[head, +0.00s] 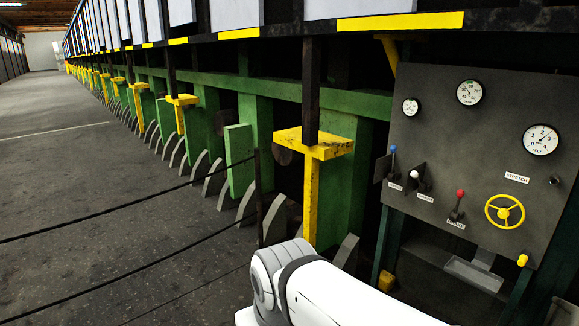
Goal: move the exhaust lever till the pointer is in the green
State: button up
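A grey control panel (436,140) stands at the right. Three levers are on it: one with a blue knob (393,149), one with a white knob (414,174) and one with a red knob (460,193). The small labels under them are too blurred to read, so I cannot tell which is the exhaust lever. Three white dials show above: a small one (410,106), a middle one (469,92) and a larger one (541,139) with its pointer tilted up to the right. My gripper is not in view; only my white arm shows at the bottom.
A yellow handwheel (505,212) sits at the panel's lower right, under a label reading STRETCH (517,178). A small grey tray (474,273) is below the panel. A yellow post (311,200) and green machine frames stand left of it. The floor (60,190) is open at the far left.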

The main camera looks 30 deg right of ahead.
aim_at(414, 174)
jog(key=i, duration=1.5)
jog(key=z, duration=3.35)
jog(key=i, duration=0.9)
jog(key=u, duration=2.45)
